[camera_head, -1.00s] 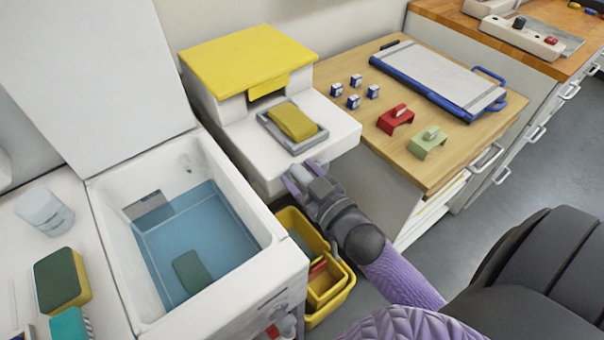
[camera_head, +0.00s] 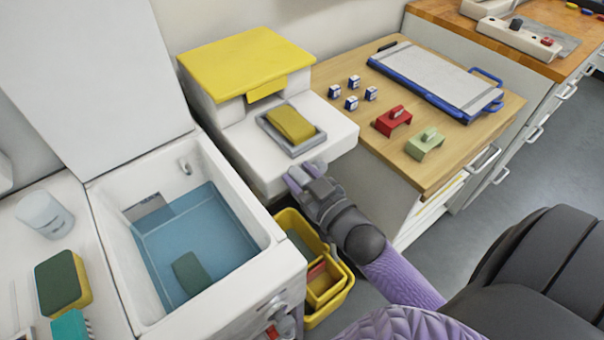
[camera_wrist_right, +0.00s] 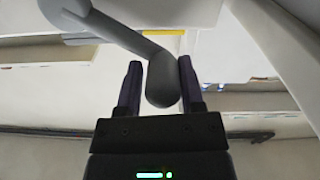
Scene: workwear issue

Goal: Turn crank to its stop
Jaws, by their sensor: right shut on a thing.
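The crank shows in the right wrist view as a grey bent arm ending in a rounded grip (camera_wrist_right: 162,84). My right gripper (camera_wrist_right: 159,66) has its purple fingers on either side of that grip and is shut on it. In the head view my right gripper (camera_head: 305,175) is at the front side of the white unit with the yellow lid (camera_head: 245,58). The crank is hidden there behind the fingers and the unit's edge. I cannot tell the crank's stop in either view. My left gripper is not in view.
An open white basin (camera_head: 255,225) of blue water stands left of my right gripper, with a small hook on its inner wall. Yellow bins (camera_head: 335,297) sit below the gripper. A yellow sponge (camera_head: 291,123) lies in a grey tray. A wooden counter (camera_head: 445,165) holds small items.

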